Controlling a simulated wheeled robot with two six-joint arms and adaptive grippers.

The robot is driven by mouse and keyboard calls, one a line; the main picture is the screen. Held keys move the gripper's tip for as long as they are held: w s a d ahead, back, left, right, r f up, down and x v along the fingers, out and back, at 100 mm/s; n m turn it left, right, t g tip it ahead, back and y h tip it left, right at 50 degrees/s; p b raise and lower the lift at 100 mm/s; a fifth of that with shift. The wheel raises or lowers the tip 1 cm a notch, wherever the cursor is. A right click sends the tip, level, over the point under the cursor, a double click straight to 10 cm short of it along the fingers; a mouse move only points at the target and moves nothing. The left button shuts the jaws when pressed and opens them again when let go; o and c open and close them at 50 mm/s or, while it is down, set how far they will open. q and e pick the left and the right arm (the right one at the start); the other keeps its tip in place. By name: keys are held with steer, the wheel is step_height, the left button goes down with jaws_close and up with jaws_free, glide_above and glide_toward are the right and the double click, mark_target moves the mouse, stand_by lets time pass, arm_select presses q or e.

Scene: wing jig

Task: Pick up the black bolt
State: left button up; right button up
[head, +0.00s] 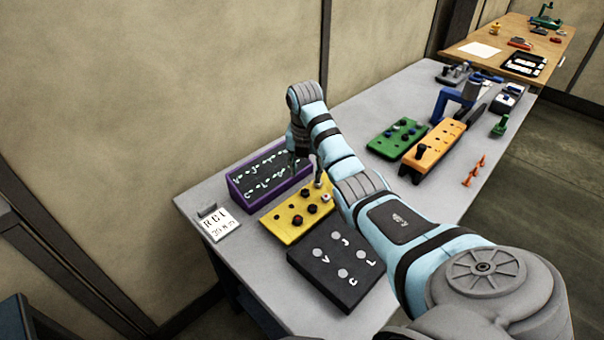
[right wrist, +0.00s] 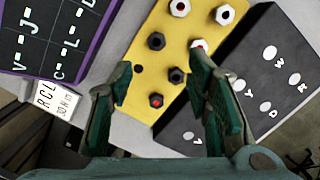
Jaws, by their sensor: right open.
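A yellow block (head: 283,230) near the front of the table holds several bolts. In the right wrist view the yellow block (right wrist: 192,25) carries black bolts: one at the upper left (right wrist: 156,41), one in the middle (right wrist: 177,76), and one with a red centre (right wrist: 156,100). Which one the task means, I cannot tell. Several white bolts (right wrist: 224,14) sit at its far end. My right gripper (head: 305,172) is open above the block; in its wrist view its fingers (right wrist: 163,88) stand either side of the lower black bolts, with nothing held. My left gripper is not seen.
A purple-framed dark panel (head: 240,187) and a black panel with pale discs (head: 305,257) flank the yellow block. A label card (head: 217,224) lies at the table's corner. Green (head: 384,143) and orange (head: 419,165) blocks stand farther back, with orange pieces (head: 470,177) beside them.

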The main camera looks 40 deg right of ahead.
mark_target(305, 191)
steer(key=f, duration=0.3)
steer(key=w+f+b, duration=0.1)
steer(key=f, duration=0.2)
steer(key=d+f, duration=0.1)
steer(key=f, duration=0.2)
steer(key=shift+w+f, duration=0.1)
steer(key=shift+w, duration=0.1)
steer(key=shift+c, duration=0.6)
jaws_close()
